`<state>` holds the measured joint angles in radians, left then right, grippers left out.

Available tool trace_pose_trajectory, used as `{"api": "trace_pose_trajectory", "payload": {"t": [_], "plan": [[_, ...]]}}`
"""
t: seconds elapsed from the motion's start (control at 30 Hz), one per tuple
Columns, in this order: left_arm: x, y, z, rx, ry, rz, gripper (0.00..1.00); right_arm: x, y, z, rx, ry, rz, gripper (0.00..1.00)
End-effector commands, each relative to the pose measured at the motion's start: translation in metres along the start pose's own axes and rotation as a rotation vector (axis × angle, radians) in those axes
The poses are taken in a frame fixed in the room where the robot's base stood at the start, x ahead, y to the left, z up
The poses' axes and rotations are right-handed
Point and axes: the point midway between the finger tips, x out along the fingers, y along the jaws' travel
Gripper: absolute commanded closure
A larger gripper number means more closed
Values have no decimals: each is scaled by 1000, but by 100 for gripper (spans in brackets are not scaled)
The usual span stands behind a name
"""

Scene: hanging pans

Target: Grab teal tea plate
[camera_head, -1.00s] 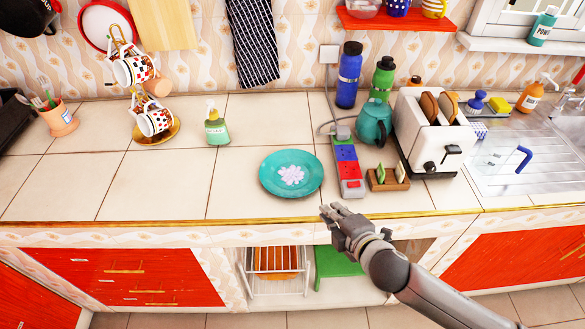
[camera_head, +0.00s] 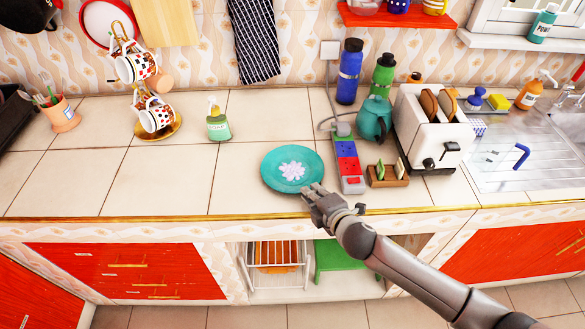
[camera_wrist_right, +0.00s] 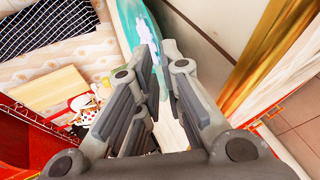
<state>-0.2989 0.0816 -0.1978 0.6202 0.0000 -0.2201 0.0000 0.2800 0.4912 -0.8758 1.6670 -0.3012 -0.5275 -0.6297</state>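The teal tea plate (camera_head: 276,176), with a pale flower pattern in its middle, lies flat on the tiled counter near the front edge. My right gripper (camera_head: 309,190) is at the plate's front right rim. In the head view its fingertips overlap the rim; I cannot tell if they touch it. In the right wrist view the plate (camera_wrist_right: 132,22) shows edge-on just beyond the fingertips. The fingers of the right gripper (camera_wrist_right: 158,68) are apart, with nothing clearly held between them. My left gripper is in neither view.
A power strip (camera_head: 348,166) and a wooden holder (camera_head: 388,177) stand right of the plate. Behind are a teal teapot (camera_head: 373,121), bottles and a toaster (camera_head: 430,128). A soap bottle (camera_head: 217,125) stands back left. The counter left of the plate is clear.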

Motion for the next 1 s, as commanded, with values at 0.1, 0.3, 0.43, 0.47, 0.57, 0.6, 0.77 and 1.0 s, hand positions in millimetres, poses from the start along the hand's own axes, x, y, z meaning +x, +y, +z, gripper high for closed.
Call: {"api": "trace_pose_trajectory", "payload": {"t": [0.1,0.3,0.43,0.47,0.57,0.6,0.77,1.0], "plan": [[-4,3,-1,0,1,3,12,14,1,-2,0,-2,1,91],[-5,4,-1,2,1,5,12,27,0,-2,0,-1,0,91],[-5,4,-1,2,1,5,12,29,0,-2,0,0,0,91],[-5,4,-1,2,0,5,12,29,0,-2,0,0,0,91],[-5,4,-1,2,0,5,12,28,0,-2,0,0,0,91],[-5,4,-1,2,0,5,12,28,0,-2,0,0,0,94],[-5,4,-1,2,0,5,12,28,0,-2,0,0,0,100],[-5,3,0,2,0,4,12,28,1,-2,0,0,2,100]]}}
